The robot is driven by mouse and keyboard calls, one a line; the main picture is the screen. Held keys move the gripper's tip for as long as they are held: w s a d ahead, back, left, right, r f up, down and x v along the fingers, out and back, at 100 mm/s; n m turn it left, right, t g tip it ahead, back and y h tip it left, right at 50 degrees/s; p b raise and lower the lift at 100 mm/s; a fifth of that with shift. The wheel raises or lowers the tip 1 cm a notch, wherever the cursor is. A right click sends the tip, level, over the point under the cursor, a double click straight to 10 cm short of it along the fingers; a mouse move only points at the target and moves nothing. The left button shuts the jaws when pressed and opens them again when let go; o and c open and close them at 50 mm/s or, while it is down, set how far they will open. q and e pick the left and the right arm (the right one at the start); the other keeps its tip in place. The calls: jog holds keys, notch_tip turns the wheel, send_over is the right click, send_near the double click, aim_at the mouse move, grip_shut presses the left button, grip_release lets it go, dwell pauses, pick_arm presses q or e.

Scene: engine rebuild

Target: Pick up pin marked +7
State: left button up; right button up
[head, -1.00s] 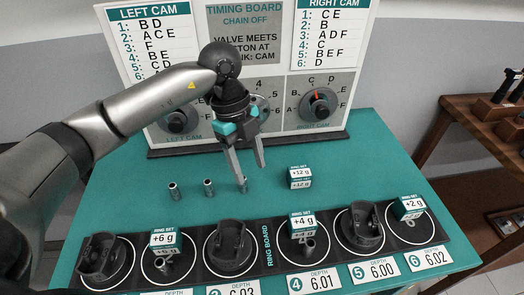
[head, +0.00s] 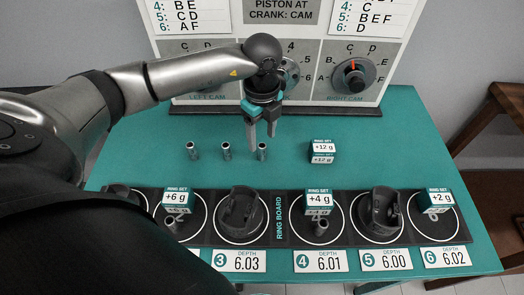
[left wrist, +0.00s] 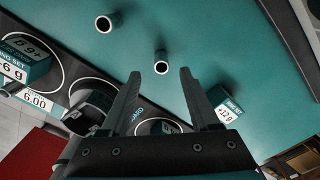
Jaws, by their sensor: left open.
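Three small silver pins stand upright in a row on the teal table in the head view: a left pin (head: 194,151), a middle pin (head: 226,151) and a right pin (head: 262,152). I cannot read a +7 mark on any of them. My left gripper (head: 262,142) is open, pointing down at the right pin, its fingers looking to be above or around its top. In the left wrist view, one pin (left wrist: 160,64) shows beyond the open, empty fingers (left wrist: 158,75), and another pin (left wrist: 105,22) lies farther up and left. My right gripper is not in view.
A +12 g ring box (head: 322,153) stands right of the pins. In front lies the black ring board (head: 280,222) with pistons and +6 g (head: 177,201), +4 g (head: 318,202) and +2 g (head: 440,201) boxes. The timing board (head: 305,68) stands behind.

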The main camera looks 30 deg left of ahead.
aim_at(263, 146)
pick_arm(q)
notch_tip(263, 146, down, 5)
jog(key=shift+w+r, duration=0.1)
grip_shut()
dwell(0.6)
